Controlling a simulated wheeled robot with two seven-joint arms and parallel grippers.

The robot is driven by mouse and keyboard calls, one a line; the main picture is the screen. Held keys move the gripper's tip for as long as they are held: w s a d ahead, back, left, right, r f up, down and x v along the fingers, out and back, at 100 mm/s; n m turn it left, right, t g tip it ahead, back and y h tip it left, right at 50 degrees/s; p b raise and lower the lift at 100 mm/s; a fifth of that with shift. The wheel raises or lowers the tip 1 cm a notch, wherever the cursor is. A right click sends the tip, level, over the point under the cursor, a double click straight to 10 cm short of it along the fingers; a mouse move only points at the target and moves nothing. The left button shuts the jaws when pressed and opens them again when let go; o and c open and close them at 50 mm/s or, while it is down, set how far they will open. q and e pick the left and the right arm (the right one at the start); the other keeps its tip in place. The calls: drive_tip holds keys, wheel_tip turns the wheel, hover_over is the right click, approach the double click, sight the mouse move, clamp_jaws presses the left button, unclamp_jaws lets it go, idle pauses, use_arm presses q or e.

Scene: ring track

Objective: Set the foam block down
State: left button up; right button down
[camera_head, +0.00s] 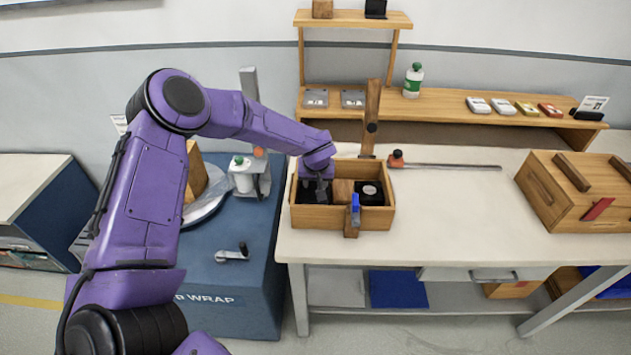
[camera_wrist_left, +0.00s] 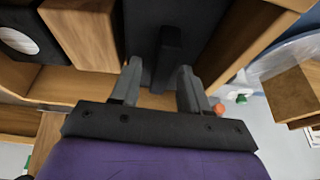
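The wooden box (camera_head: 342,219) stands on the white-topped bench and has a wooden divider (camera_head: 343,192) inside. A black block (camera_head: 306,195), which looks like the foam block, sits in its left compartment, partly hidden by my left gripper (camera_head: 319,188). In the left wrist view the black block (camera_wrist_left: 143,25) lies beyond the fingers, with a narrow dark tab (camera_wrist_left: 170,48) on it. My left gripper (camera_wrist_left: 160,82) is open, its fingers apart on either side of the tab, with gaps showing. My right gripper is not in view.
The right compartment holds a black piece with a pale disc (camera_head: 370,190). A blue-tipped item (camera_head: 355,205) stands at the box front and a wooden post (camera_head: 371,117) behind it. A rod (camera_head: 450,166) lies to the right. The bench middle is clear; a larger wooden box (camera_head: 570,205) stands right.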

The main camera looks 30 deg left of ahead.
use_arm(q)
drive_tip(key=v, duration=1.2)
drive_tip(key=shift+b, duration=0.45)
